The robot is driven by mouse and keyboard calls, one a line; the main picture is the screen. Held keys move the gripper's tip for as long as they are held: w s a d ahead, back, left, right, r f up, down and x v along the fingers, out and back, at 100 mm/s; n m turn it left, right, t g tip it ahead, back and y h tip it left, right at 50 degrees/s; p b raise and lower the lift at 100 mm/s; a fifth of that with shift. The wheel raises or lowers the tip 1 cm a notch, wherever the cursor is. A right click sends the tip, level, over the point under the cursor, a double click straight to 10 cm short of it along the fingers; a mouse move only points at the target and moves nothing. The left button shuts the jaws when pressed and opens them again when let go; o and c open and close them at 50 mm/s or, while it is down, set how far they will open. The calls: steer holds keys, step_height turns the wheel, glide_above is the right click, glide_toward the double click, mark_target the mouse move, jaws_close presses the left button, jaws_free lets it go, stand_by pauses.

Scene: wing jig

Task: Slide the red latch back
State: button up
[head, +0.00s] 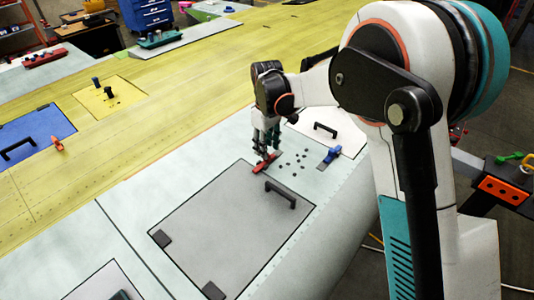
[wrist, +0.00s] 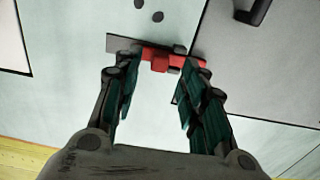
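The red latch (head: 265,164) lies on the pale wing skin at the top corner of a grey hatch panel (head: 215,235). In the wrist view the red latch (wrist: 160,60) shows as a red bar with a raised block, on a dark grey plate (wrist: 122,43). My gripper (head: 267,150) points down just over the latch in the head view. In the wrist view my gripper (wrist: 163,70) is open, with one finger on each side of the raised block. The finger tips overlap the bar's ends; I cannot tell whether they touch it.
A black handle (head: 281,194) stands on the grey panel. A blue latch (head: 330,156) and several dark holes lie to the right of the red one. A white panel with a black handle (head: 325,130) is behind. An orange latch (head: 57,144) sits far left.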

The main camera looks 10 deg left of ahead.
mark_target(264, 161)
steer(key=shift+f, duration=1.75)
